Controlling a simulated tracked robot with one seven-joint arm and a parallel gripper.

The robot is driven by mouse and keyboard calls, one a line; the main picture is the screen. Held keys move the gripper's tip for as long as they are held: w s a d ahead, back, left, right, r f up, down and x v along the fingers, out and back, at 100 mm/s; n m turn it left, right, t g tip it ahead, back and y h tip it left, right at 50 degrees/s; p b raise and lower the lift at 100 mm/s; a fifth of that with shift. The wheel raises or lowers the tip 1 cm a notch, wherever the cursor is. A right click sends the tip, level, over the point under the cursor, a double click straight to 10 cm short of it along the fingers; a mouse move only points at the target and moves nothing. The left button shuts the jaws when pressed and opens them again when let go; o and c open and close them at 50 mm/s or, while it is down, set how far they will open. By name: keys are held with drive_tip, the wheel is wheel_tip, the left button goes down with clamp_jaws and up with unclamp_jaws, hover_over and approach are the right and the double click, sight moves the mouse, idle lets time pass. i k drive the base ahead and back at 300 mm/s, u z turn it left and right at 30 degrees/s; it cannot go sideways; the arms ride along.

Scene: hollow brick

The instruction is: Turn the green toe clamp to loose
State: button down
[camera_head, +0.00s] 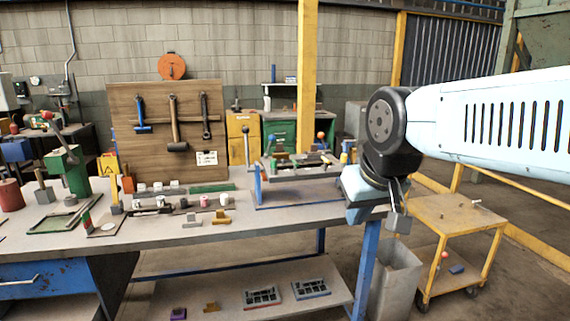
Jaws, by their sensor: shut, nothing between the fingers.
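A small green part (281,156), which looks like the green toe clamp, is on the raised metal fixture at the right end of the workbench. It is small in the head view, and I cannot tell which way it is turned. My gripper (398,218) hangs from the wrist just past the bench's right end. It is to the right of the fixture and apart from the green part. It is shut and empty. My wrist hides part of the bench's right corner.
A green press (68,170) stands at the bench's left. Small blocks and cylinders lie mid-bench. A tool board (150,115) stands behind. A yellow cart (450,215) and a grey bin (397,275) are at right.

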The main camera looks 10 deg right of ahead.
sight(295, 167)
drive_tip(key=z, duration=0.35)
drive_tip(key=i, duration=1)
drive_tip(key=u, duration=0.35)
